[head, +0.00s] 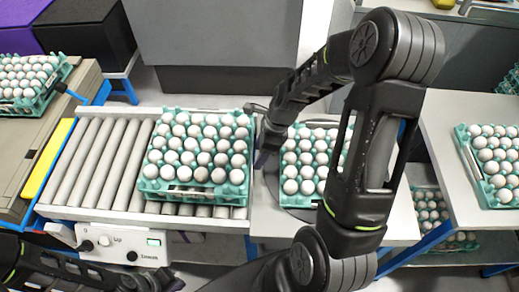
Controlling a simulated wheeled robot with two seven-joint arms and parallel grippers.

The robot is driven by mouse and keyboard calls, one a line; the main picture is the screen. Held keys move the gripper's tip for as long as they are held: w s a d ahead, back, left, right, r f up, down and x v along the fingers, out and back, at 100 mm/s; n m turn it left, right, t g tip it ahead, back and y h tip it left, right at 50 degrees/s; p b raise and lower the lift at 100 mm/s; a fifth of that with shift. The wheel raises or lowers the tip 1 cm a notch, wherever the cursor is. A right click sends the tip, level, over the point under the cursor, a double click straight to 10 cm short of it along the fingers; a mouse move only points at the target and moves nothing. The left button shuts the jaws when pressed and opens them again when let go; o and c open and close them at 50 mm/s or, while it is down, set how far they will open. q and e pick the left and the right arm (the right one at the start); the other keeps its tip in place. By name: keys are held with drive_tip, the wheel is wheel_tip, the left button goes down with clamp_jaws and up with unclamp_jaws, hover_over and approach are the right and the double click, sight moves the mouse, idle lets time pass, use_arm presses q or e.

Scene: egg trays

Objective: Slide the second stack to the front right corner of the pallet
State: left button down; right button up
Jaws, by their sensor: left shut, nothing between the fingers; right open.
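A stack of teal trays with white eggs (150,189) stands at the right end of the roller conveyor. Another teal egg tray stack (285,192) stands just right of it on a white table, partly hidden behind my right arm. My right gripper (264,138) is open, pointing down in the narrow gap between these stacks; whether it touches either is unclear. My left gripper (168,281) is shut and empty low at the bottom left, in front of the conveyor's control box. The pallet's corners are not clearly visible; a grey rounded plate edge (300,213) shows under the right stack.
The roller conveyor (92,165) is bare left of its stack. A control box (120,243) fronts it. More egg trays sit at the far left (42,99), on the right table (466,150) and on a lower shelf (431,221). A grey cabinet (222,35) stands behind.

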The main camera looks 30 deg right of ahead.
wheel_tip(320, 180, down, 3)
drive_tip(key=shift+f+b, duration=0.2)
drive_tip(key=shift+b, duration=0.6)
